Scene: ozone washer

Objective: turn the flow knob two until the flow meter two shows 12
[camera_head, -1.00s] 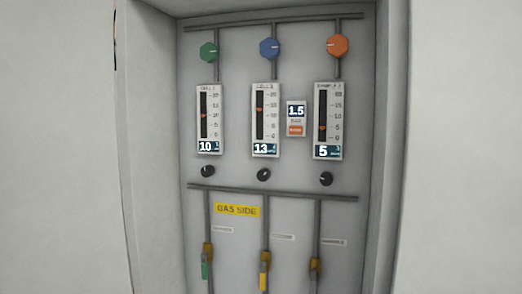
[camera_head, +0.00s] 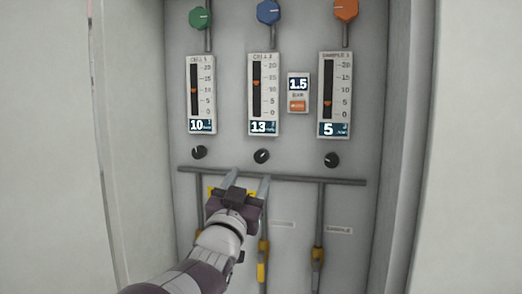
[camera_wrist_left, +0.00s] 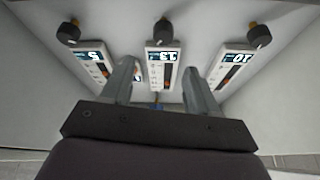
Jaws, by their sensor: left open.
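Flow meter two (camera_head: 264,94), the middle one, reads 13 on its display, with an orange float in its dark tube. Flow knob two (camera_head: 262,156) is the small black knob just below it, with a light pointer mark. My left gripper (camera_head: 249,180) is open and empty, below and slightly left of that knob, apart from it in the picture. In the left wrist view the scene is upside down; knob two (camera_wrist_left: 162,31) and meter two (camera_wrist_left: 163,70) lie between the two fingers' lines. My right gripper is not in view.
The left meter (camera_head: 201,94) reads 10 and the right meter (camera_head: 335,95) reads 5, each with a black knob below. A 1.5 display (camera_head: 298,92) sits between meters. A horizontal pipe (camera_head: 330,181) runs below the knobs. Cabinet side walls enclose the panel.

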